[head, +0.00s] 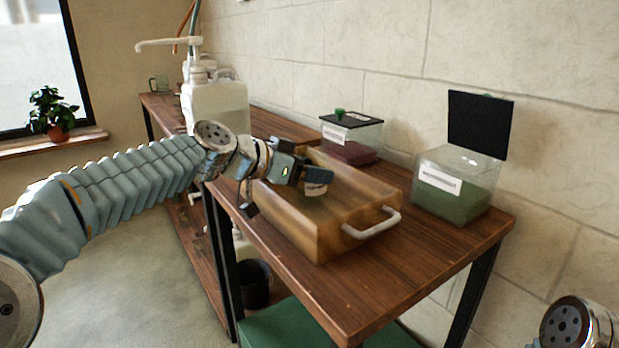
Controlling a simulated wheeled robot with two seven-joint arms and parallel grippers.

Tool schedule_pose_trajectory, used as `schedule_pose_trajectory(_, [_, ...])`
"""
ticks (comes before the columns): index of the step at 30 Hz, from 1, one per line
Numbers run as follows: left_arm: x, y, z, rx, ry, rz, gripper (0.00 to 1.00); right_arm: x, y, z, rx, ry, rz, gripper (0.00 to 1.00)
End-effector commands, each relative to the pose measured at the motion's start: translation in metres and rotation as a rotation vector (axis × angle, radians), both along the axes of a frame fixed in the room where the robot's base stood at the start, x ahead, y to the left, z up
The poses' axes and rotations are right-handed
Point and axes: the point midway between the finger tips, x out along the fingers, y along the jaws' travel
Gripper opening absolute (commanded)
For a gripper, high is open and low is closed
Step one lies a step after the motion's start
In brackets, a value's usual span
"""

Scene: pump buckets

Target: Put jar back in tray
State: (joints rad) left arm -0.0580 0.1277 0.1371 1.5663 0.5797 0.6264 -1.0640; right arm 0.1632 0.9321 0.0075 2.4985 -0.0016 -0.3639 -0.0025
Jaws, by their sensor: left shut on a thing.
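The wooden tray (300,228) stands on the brown table, with a white handle on its near end. My left arm reaches in from the left, and my left gripper (310,176) is over the tray's left part. It is shut on a small pale jar (317,190), mostly covered by the fingers. The jar is over the tray opening; I cannot tell whether it touches the tray floor. Only a rounded link of my right arm shows at the lower right corner; its gripper is out of view.
A clear container with green contents and an open black lid (481,122) stands right of the tray. A closed container with dark red contents (352,140) stands behind it. A white pump jug (215,105) is at the back left. The table's front right corner is clear.

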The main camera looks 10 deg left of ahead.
Motion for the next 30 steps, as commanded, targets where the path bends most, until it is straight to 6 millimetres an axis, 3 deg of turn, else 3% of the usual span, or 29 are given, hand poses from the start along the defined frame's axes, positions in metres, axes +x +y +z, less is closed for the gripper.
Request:
schedule_pose_trajectory(3, [-0.0007, 0.0002, -0.0101, 0.0, -0.002, 0.001, 0.18, 0.0006, -0.0012, -0.0038, -0.001, -0.001, -0.002, 0.0])
schedule_pose_trajectory(14, [-0.0008, -0.0001, -0.0132, 0.0, -0.004, 0.0, 0.18, 0.001, -0.0021, -0.0078, -0.003, -0.002, -0.004, 0.0])
schedule_pose_trajectory(15, [-0.0007, 0.0, -0.0138, 0.0, -0.002, 0.001, 0.65, 0.001, -0.0024, -0.0078, -0.003, -0.002, -0.004, 0.0])
schedule_pose_trajectory(19, [-0.0008, -0.0001, -0.0126, 0.0, -0.002, 0.001, 0.84, 0.001, -0.0024, -0.0066, -0.003, -0.002, -0.004, 0.0])
schedule_pose_trajectory(20, [-0.0008, -0.0001, -0.0126, 0.0, -0.002, 0.001, 0.89, 0.001, -0.0024, -0.0066, -0.003, -0.002, -0.004, 0.0])
schedule_pose_trajectory(30, [-0.0008, -0.0001, -0.0083, 0.0, -0.002, 0.001, 0.89, 0.0005, -0.0015, -0.0018, -0.002, -0.001, -0.003, 0.0])
